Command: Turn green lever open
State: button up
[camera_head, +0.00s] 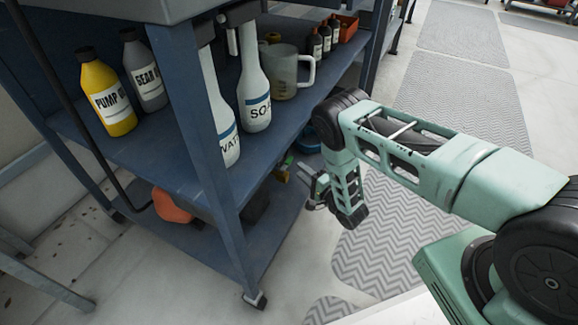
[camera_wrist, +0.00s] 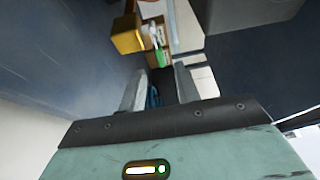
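A small green piece (camera_head: 288,159), which looks like the green lever, shows at the lower shelf just left of my gripper (camera_head: 318,188). In the wrist view a thin bright green piece (camera_wrist: 158,32) lies ahead of my gripper (camera_wrist: 160,84), next to a white part and a yellow block (camera_wrist: 127,36). The gripper's two grey fingers are apart, with nothing clearly held between them. The green piece is apart from the fingertips. It is too small to tell which way it is turned, and its mount is mostly hidden by the shelf.
A blue cart's upper shelf (camera_head: 178,150) carries bottles and a clear jug (camera_head: 290,72) above the gripper's level. The cart's front post (camera_head: 205,160) stands left of the gripper. An orange object (camera_head: 171,206) lies on the lower shelf. The patterned floor mat (camera_head: 385,245) is clear.

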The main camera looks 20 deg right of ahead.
aim_at(291, 162)
jog(key=b+x, duration=0.3)
jog(key=x, duration=0.4)
jog(key=shift+w+a, duration=0.1)
jog(key=shift+w, duration=0.2)
grip_shut()
